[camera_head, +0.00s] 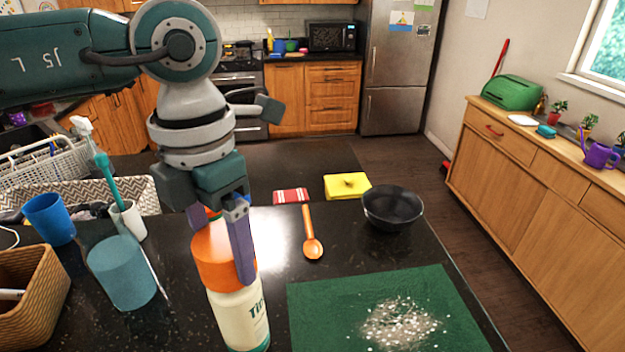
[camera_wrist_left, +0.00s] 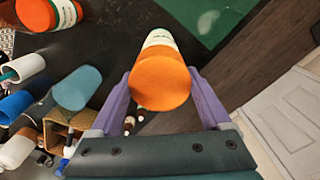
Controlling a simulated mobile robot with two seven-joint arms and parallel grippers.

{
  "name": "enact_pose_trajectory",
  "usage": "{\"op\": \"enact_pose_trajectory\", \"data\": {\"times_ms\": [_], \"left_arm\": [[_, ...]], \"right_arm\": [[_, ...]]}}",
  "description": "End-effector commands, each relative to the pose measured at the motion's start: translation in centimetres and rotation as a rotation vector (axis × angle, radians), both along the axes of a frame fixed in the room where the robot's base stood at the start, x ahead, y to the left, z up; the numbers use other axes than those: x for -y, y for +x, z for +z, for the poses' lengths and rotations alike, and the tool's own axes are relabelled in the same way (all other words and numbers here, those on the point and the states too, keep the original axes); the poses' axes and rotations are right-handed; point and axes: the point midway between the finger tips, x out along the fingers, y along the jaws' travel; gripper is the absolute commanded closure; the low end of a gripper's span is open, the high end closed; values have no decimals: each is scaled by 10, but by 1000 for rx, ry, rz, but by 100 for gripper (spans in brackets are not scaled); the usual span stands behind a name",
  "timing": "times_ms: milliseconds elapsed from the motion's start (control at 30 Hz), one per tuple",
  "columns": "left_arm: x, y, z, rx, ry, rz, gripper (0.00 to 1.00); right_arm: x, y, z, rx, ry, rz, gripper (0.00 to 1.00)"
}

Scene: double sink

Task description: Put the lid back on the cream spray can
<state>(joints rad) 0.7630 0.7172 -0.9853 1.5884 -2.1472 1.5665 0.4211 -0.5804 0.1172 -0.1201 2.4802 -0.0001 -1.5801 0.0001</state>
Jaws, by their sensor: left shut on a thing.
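The cream spray can (camera_head: 241,318) stands upright on the dark counter, with dark green lettering on its body. An orange lid (camera_head: 222,262) sits at its top, with no gap visible between them. My left gripper (camera_head: 226,255) points down with its purple fingers shut on the lid, one on either side. In the left wrist view the round orange lid (camera_wrist_left: 160,88) lies between the fingers (camera_wrist_left: 160,76), and part of the can body (camera_wrist_left: 160,40) shows beyond it. My right gripper is not in view.
Another orange-topped can (camera_wrist_left: 40,14) stands nearby, mostly hidden behind my gripper in the head view. A teal cup (camera_head: 120,272), blue cup (camera_head: 48,218) and basket (camera_head: 40,290) are left. An orange spoon (camera_head: 312,248), black bowl (camera_head: 392,208) and green mat (camera_head: 320,315) are right.

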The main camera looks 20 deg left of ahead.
Motion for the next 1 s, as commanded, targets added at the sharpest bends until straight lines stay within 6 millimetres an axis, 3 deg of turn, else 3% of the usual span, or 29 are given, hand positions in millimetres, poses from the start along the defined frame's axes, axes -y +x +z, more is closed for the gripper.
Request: {"op": "enact_pose_trajectory", "data": {"times_ms": [967,1000], "left_arm": [[0,0,0,0,0,0,79],[0,0,0,0,0,0,15]], "right_arm": [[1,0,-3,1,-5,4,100],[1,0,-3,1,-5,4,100]]}}
